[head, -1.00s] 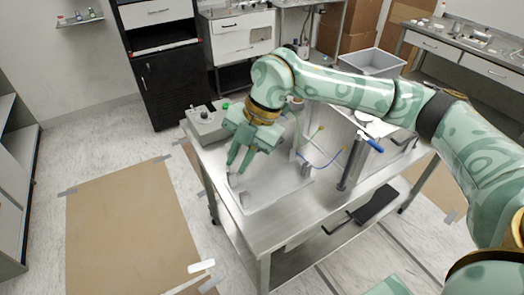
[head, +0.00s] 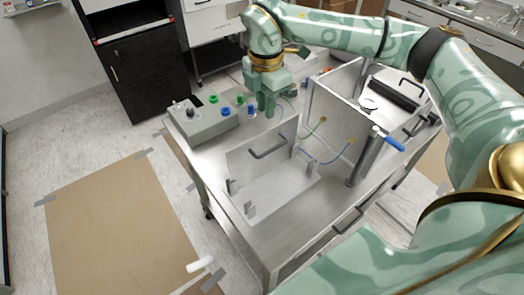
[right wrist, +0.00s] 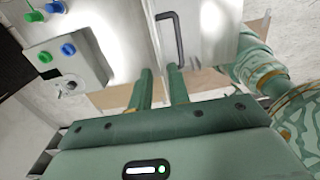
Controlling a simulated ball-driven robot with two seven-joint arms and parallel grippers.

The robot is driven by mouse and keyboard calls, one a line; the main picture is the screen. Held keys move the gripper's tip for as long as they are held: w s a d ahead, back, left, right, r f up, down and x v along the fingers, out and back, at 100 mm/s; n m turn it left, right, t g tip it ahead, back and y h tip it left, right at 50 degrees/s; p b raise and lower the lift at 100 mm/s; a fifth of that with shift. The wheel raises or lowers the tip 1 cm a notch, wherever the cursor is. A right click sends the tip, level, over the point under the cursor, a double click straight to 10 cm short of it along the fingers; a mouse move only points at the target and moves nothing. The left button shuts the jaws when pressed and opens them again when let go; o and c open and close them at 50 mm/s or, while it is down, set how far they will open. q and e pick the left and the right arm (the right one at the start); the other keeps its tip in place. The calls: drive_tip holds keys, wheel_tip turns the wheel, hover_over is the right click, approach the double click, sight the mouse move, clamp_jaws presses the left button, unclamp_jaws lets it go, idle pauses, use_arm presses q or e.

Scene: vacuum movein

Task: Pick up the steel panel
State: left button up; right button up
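A steel panel (head: 247,165) with a dark bar handle (head: 268,150) stands upright between small brackets on the left part of the bench. In the right wrist view the panel (right wrist: 205,35) and its handle (right wrist: 170,40) lie just beyond my fingertips. My right gripper (head: 267,114) points down behind the panel's top edge. In the wrist view its two fingers (right wrist: 160,72) are apart with a narrow gap and nothing visible between them. Its right finger overlaps the handle's lower end in that view, but I cannot tell whether they touch. My left gripper is out of view.
A grey control box (head: 205,125) with green and blue knobs stands left of the panel. A taller steel wall (head: 335,95), cables and a post with a blue lever (head: 388,140) stand to the right.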

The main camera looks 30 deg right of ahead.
sight(264, 131)
wheel_tip(264, 131, down, 12)
drive_tip(key=shift+b, duration=0.45)
drive_tip(key=shift+a+r, duration=0.1)
clamp_jaws()
drive_tip(key=shift+w, duration=0.1)
idle(1.1)
